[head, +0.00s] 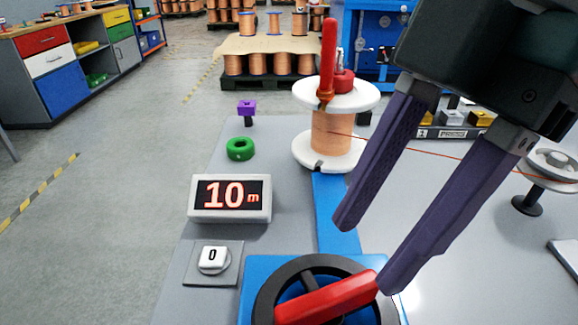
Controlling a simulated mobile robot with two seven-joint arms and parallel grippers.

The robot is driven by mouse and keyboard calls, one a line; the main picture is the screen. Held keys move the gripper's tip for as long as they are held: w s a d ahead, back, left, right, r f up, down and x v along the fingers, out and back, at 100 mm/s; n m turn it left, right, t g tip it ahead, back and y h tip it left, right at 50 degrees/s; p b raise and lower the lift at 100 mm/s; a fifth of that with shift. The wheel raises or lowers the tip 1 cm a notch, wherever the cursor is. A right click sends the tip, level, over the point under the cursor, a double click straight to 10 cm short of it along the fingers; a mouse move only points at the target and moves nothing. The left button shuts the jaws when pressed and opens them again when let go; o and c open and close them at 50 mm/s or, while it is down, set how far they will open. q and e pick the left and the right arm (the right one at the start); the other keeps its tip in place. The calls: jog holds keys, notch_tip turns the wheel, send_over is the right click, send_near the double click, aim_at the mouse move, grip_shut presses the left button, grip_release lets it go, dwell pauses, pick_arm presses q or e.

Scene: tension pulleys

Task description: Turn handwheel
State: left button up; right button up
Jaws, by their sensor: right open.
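The handwheel (268,290) is a black spoked wheel on a blue base at the bottom of the head view, cut off by the lower edge. Its red handle (325,300) lies across its right part. My right gripper (366,255) comes in from the upper right with two dark purple fingers spread apart. One fingertip is just above and behind the wheel; the other is beside the right end of the red handle, and I cannot tell if they touch. My left gripper is not in view.
A white spool with copper wire (335,135) stands behind the wheel, with a red upright lever (328,55). An orange wire runs right to a pulley (552,165). A display (230,198) reads 10 m. A 0 button (213,258), green ring (240,149) and purple knob (247,108) stand left.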

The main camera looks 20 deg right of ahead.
jog(key=shift+p+v, duration=0.4)
jog(key=shift+v, duration=1.55)
